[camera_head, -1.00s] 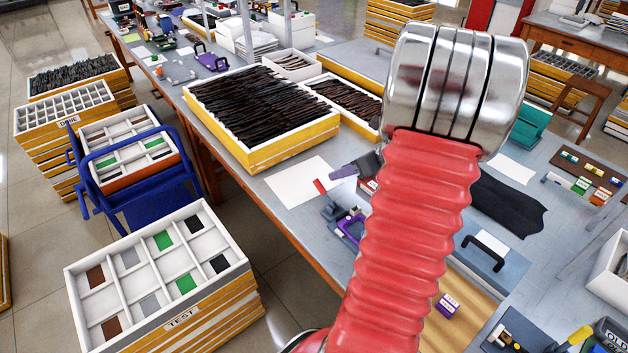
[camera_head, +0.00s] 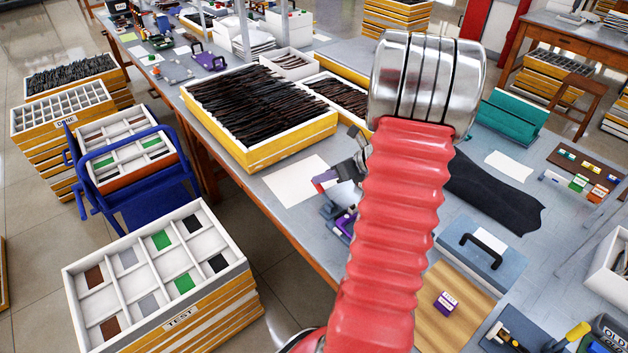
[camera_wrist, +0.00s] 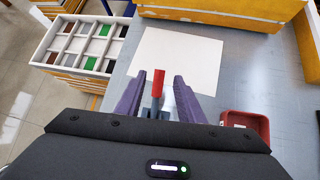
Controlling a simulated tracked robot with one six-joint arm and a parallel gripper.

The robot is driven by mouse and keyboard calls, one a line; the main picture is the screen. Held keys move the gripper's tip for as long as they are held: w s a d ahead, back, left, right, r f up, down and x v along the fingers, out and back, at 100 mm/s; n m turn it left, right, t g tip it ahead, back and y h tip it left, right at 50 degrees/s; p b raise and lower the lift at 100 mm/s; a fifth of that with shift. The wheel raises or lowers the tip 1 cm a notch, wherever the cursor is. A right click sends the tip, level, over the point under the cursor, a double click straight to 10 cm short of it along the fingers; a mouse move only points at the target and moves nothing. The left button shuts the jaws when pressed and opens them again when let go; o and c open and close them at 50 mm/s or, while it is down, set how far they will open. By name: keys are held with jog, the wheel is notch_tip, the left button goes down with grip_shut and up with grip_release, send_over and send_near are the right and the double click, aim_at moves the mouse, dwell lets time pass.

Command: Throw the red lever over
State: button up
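The red lever (camera_wrist: 158,80) stands up in the wrist view, between the two purple fingers of my gripper (camera_wrist: 157,95). The fingers are apart, with a gap on each side of the lever. In the head view only a small part of the red lever (camera_head: 318,186) shows beside my gripper (camera_head: 328,178), at the front edge of the bench. Below it is a grey and purple fixture (camera_head: 340,222), mostly hidden by my red arm. In the wrist view the lever's grey base (camera_wrist: 156,108) is partly hidden by my gripper body.
A white sheet (camera_head: 290,183) lies beside the lever. A wooden tray of dark frames (camera_head: 255,158) stands behind it. A small red bin (camera_wrist: 246,121) is to the right in the wrist view. A TEST box (camera_head: 90,265) stands below the bench at the left.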

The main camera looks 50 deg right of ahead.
jog(key=x, duration=0.6)
jog(key=shift+w+f, duration=0.3)
jog(key=shift+c, duration=0.7)
grip_shut()
